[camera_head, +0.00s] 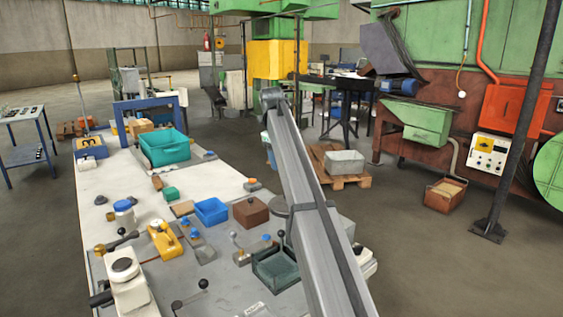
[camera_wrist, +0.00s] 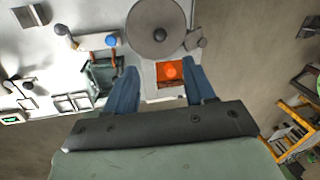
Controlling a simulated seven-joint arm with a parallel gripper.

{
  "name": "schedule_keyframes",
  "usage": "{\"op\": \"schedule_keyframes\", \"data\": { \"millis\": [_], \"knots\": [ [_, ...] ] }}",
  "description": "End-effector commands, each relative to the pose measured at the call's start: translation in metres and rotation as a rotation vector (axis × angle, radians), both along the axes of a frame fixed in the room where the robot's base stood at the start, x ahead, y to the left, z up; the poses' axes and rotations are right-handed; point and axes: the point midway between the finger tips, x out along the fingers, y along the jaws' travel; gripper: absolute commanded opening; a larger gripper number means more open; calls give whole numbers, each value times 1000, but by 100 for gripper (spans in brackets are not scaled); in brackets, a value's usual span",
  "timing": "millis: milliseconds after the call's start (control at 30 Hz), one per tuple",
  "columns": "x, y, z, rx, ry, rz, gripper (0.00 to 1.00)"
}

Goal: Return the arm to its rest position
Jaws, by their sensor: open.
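My gripper (camera_wrist: 163,72) shows in the wrist view with its two blue fingers spread apart. Nothing is held between them. Beyond the fingertips, an orange square piece (camera_wrist: 170,73) at the edge of the white bench shows in the gap; I cannot tell its distance. In the head view my grey arm (camera_head: 300,165) rises from the bottom edge across the right side of the bench. I cannot make out the gripper in that view.
A round grey disc (camera_wrist: 156,27) and a dark green bin (camera_wrist: 102,74) lie ahead of the fingers. The white bench (camera_head: 100,190) carries a teal bin (camera_head: 164,148), a blue tray (camera_head: 211,211) and several levers. Open floor (camera_head: 440,260) lies right of the arm.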

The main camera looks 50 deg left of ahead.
Motion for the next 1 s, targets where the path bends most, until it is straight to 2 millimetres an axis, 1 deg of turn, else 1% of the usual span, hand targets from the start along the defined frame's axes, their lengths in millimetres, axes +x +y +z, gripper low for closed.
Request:
{"op": "schedule_keyframes", "data": {
  "millis": [433, 533, 567, 667, 767, 800, 867, 900, 967, 1000],
  "knots": [
    [1, 0, -1, 0, 1, 1, 54],
    [10, -6, -7, -3, 11, 11, 54],
    [15, -10, -11, -4, 18, 19, 54],
    [43, -28, -32, -9, 54, 60, 54],
    [79, -56, -61, -10, 107, 124, 54],
    [95, -69, -73, -6, 129, 151, 54],
    [117, -88, -91, 2, 163, 195, 54],
    [132, -102, -103, 10, 184, 225, 54],
    [152, -122, -120, 24, 216, 267, 54],
    [166, -136, -131, 35, 234, 293, 54]
  ]
}}
